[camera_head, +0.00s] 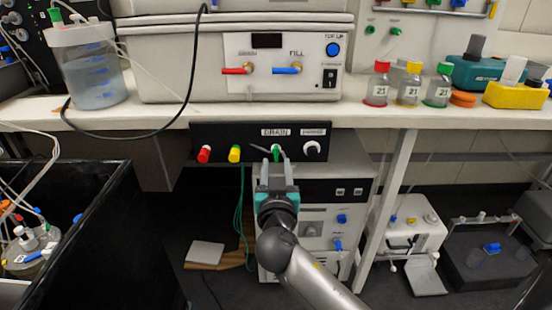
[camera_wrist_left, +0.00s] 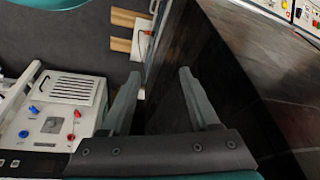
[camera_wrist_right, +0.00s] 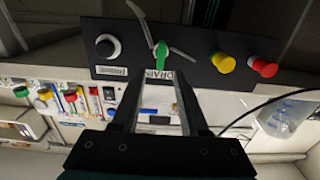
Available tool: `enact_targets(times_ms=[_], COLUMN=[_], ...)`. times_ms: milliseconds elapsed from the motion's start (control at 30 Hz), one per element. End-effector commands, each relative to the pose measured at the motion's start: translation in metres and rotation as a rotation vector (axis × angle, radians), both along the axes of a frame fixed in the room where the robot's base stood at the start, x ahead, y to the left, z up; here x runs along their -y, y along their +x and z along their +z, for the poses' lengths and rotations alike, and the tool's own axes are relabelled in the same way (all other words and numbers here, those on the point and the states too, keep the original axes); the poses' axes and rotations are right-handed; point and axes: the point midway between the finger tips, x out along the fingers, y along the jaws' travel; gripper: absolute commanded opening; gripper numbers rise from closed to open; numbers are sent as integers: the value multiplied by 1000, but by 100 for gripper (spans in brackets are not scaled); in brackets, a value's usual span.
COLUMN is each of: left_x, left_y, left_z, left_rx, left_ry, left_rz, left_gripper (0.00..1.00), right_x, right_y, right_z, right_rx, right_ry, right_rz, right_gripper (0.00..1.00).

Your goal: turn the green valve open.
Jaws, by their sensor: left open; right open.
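The green valve (camera_head: 276,152) is on the black panel (camera_head: 229,136) under the bench edge, below the DRAIN label. It also shows in the right wrist view (camera_wrist_right: 161,52), with thin grey lever-like pieces beside it. My right gripper (camera_head: 276,167) is in front of and just below the valve in the head view, pointing at the panel. Its fingers (camera_wrist_right: 160,88) are open, with the valve beyond their tips; I cannot tell whether they touch it. My left gripper (camera_wrist_left: 158,80) is open and empty in the left wrist view, away from the panel; it is not in the head view.
The panel also has a red knob (camera_head: 204,154), a yellow knob (camera_head: 234,154) and a white knob (camera_head: 312,148). A white machine (camera_head: 322,224) stands below it. A black-walled bin (camera_head: 118,235) is at left. A black cable (camera_head: 150,133) hangs over the bench edge.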

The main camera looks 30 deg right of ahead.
Motion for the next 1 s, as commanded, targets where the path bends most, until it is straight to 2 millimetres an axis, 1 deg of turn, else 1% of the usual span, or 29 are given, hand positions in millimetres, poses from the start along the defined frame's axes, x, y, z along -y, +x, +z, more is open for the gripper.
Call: enact_targets(times_ms=[33,100,300,467,700,733,767,1000], left_x=[0,0,0,0,0,0,0,0], left_y=[0,1,1,0,0,0,0,0], left_z=[3,7,17,21,21,21,21,21], left_rx=[6,13,26,29,29,29,29,29], left_ry=[0,-1,-3,-4,-4,-4,-4,-4], left_rz=[0,0,1,1,1,1,1,2], left_gripper=[62,62,62,62,62,62,62,62], right_x=[5,10,20,24,24,24,24,24], right_y=[8,17,34,40,40,40,40,40], right_z=[0,0,-1,-1,0,0,0,0], right_rx=[2,2,0,-1,-1,-1,-1,-1], right_ry=[-4,-4,-2,-1,0,0,0,0], right_rz=[0,0,1,1,2,2,2,2], right_gripper=[44,44,44,44,44,43,39,12])
